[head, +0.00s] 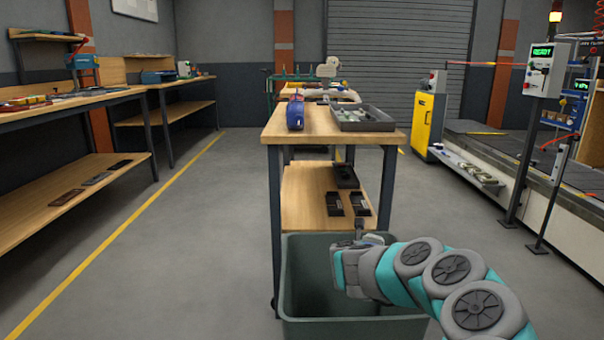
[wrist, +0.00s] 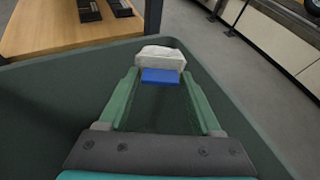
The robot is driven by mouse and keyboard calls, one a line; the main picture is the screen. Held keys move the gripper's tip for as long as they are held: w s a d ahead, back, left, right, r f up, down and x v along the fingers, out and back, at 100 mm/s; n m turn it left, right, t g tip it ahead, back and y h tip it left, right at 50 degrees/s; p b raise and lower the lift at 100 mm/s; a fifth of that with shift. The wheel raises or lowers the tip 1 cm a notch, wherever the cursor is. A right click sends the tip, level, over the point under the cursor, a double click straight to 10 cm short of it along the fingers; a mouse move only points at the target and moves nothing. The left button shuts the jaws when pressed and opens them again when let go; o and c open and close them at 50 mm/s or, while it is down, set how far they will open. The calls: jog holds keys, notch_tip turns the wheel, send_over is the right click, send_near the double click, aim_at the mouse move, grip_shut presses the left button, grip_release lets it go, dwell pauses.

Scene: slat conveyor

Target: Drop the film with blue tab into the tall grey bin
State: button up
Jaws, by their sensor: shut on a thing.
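The film is a crumpled whitish lump (wrist: 158,57) with a blue tab (wrist: 160,76), seen in the wrist view. My gripper (wrist: 160,74) is shut on it, with the film between the green fingertips. In the head view my gripper (head: 360,241) is over the far part of the tall grey bin (head: 355,328), near its back rim. The held film is hard to make out there. The bin's wall also shows around my fingers in the wrist view (wrist: 50,90). The bin's floor is mostly hidden.
A wooden workbench (head: 285,124) stands just behind the bin. It carries a grey tray (head: 362,125) and a blue object (head: 295,112), with dark parts (head: 345,177) on its lower shelf. A conveyor (head: 560,190) runs at the right. The floor at left is clear.

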jog(key=s+a+r+m+g+h, duration=0.2)
jog(key=s+a+m+g+h, duration=0.3)
jog(key=a+m, duration=0.2)
notch_tip(320, 180, down, 6)
jog(key=p, duration=0.2)
jog(key=shift+s+p, duration=0.15)
jog(key=shift+p, duration=0.15)
jog(key=o, duration=1.4)
jog(key=shift+c, duration=0.2)
